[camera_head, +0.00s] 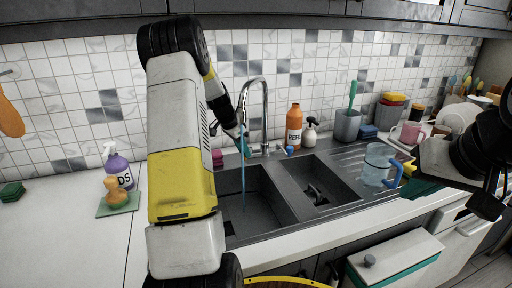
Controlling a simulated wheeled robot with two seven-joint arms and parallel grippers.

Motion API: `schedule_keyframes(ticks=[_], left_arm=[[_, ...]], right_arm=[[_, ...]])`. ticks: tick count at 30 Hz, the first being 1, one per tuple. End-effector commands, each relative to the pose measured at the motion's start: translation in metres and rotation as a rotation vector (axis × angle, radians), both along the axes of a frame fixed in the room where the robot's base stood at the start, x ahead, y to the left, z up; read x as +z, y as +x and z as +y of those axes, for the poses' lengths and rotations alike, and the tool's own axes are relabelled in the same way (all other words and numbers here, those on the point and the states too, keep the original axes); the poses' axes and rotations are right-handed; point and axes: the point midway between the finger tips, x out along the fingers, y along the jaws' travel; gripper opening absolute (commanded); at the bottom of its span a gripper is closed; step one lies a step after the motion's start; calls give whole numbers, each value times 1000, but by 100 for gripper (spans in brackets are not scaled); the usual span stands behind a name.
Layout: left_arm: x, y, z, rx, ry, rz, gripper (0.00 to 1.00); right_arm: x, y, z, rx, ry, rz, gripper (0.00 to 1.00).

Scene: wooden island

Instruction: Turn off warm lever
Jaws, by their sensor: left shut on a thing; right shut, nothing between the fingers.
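The chrome faucet (265,105) stands behind the sink, its spout arching left. A thin blue stream of water (243,185) falls into the left basin. A blue-tipped lever (289,150) shows at the right of the faucet base. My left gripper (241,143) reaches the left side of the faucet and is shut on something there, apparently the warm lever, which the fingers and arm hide.
The double sink (282,192) fills the middle of the counter. An orange bottle (294,127), a white spray bottle (310,134) and a grey utensil cup (347,126) stand behind it. A purple spray bottle (117,169) stands at left. A pink mug (410,133) is at right.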

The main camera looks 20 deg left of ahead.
Motion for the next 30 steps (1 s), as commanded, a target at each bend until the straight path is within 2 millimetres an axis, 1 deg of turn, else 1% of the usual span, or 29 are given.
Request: schedule_keyframes(ticks=[7,8,10,11,20,23,24,26,30], left_arm=[[1,1,0,3,0,-2,0],[1,1,0,3,0,-2,32],[1,1,0,3,0,-2,46],[1,1,0,3,0,-2,48],[1,0,0,2,0,-1,48],[7,-1,2,3,0,-2,48],[12,-3,3,3,0,-4,48],[12,-10,9,6,-1,-1,48],[12,-35,28,9,-1,-1,48]], right_arm=[[0,0,0,0,0,0,0],[0,0,0,0,0,0,0],[0,0,0,0,0,0,0],[0,0,0,0,0,0,0],[0,0,0,0,0,0,0],[0,0,0,0,0,0,0],[0,0,0,0,0,0,0],[0,0,0,0,0,0,0],[0,0,0,0,0,0,0]])
